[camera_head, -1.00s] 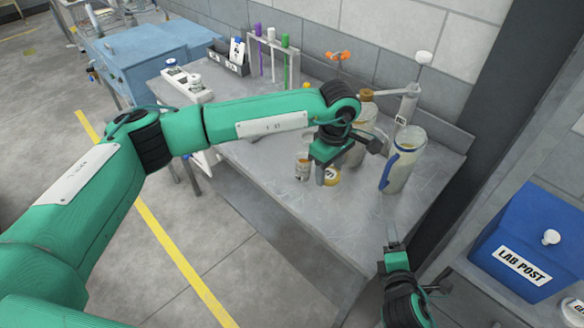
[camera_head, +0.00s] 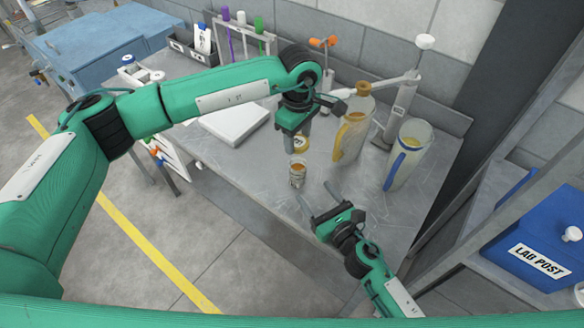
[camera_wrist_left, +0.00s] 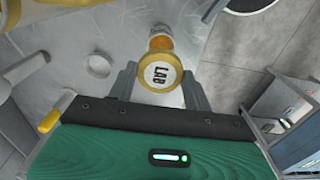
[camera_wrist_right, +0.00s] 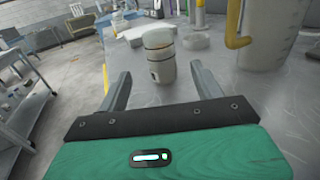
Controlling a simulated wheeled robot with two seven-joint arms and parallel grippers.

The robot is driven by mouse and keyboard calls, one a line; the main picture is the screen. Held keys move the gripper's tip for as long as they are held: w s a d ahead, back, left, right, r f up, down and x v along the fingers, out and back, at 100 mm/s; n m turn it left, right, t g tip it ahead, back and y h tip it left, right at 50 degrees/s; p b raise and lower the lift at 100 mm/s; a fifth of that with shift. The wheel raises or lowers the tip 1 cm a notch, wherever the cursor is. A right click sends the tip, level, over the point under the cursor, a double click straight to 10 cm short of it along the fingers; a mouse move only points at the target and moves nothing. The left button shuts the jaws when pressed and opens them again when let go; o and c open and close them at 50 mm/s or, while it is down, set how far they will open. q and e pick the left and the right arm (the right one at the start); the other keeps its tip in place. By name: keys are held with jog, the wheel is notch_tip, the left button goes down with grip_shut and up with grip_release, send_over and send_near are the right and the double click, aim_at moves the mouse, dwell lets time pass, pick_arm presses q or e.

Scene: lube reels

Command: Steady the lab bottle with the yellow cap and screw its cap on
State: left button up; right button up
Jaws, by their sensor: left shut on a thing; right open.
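The lab bottle (camera_head: 297,174) is a small clear jar with amber contents, standing upright on the grey bench. It also shows in the right wrist view (camera_wrist_right: 160,62), ahead of and between the fingers of my right gripper (camera_head: 325,210), which is open, apart from it and low over the bench. My left gripper (camera_head: 296,140) points down behind the bottle and is shut on the yellow cap (camera_head: 302,143).
A jug with a yellow handle (camera_head: 351,135) and a jug with a blue handle (camera_head: 403,165) stand right of the bottle. A white block (camera_head: 236,122) lies to its left. A test tube rack (camera_head: 245,42) is at the back. The front of the bench is clear.

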pick_arm(q)
jog(key=shift+s+d+r, duration=0.2)
jog(key=shift+s, duration=0.15)
pick_arm(e)
jog(key=shift+s+d+r, duration=0.15)
jog(key=shift+s+d, duration=0.05)
jog(key=shift+s, duration=0.1)
pick_arm(q)
jog(key=shift+w+a+f, duration=0.2)
jog(key=shift+w, duration=0.1)
pick_arm(e)
jog(key=shift+w+a, duration=0.35)
jog(key=shift+w, duration=0.2)
pick_arm(q)
jog(key=shift+s, duration=0.1)
pick_arm(e)
jog(key=x, duration=1.1)
jog(key=shift+w, duration=0.1)
pick_arm(q)
jog(key=shift+r, duration=0.1)
pick_arm(e)
jog(key=shift+d, duration=0.1)
grip_shut()
pick_arm(q)
send_over(298, 158)
jog(key=s, duration=0.2)
jog(key=shift+f, duration=2.5)
jog(key=shift+f, duration=0.9)
jog(key=shift+f, duration=0.6)
